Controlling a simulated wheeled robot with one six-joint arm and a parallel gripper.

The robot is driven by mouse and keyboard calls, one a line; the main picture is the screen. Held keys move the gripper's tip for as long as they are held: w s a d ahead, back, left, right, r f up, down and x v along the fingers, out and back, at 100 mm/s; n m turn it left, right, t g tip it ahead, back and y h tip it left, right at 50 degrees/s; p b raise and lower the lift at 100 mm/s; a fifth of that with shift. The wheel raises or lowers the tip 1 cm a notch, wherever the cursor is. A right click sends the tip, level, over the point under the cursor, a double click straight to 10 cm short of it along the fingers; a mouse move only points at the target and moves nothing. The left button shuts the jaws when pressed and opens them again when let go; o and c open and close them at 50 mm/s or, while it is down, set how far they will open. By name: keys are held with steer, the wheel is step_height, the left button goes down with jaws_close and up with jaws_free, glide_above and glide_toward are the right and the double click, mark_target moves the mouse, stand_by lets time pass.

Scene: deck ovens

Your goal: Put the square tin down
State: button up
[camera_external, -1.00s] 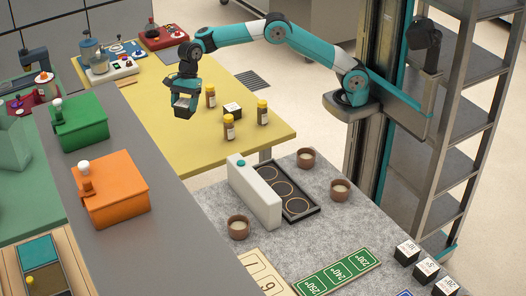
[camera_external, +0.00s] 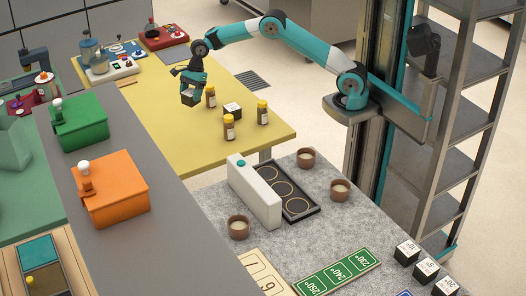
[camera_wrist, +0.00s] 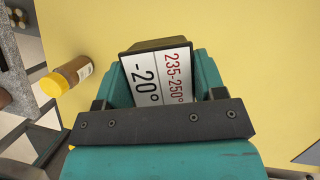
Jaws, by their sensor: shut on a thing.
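In the external view the tin is small and partly hidden by the fingers. I cannot tell how far its underside is above the table.
One bottle (camera_wrist: 68,74) shows at left in the wrist view. Left of the table runs a grey counter with green (camera_external: 80,122) and orange (camera_external: 110,190) boxes.

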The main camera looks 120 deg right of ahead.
step_height(320, 180, down, 10)
steer(key=shift+r, duration=0.1)
steer(key=shift+f, duration=0.2)
steer(key=o, duration=1)
steer(key=shift+o, duration=0.2)
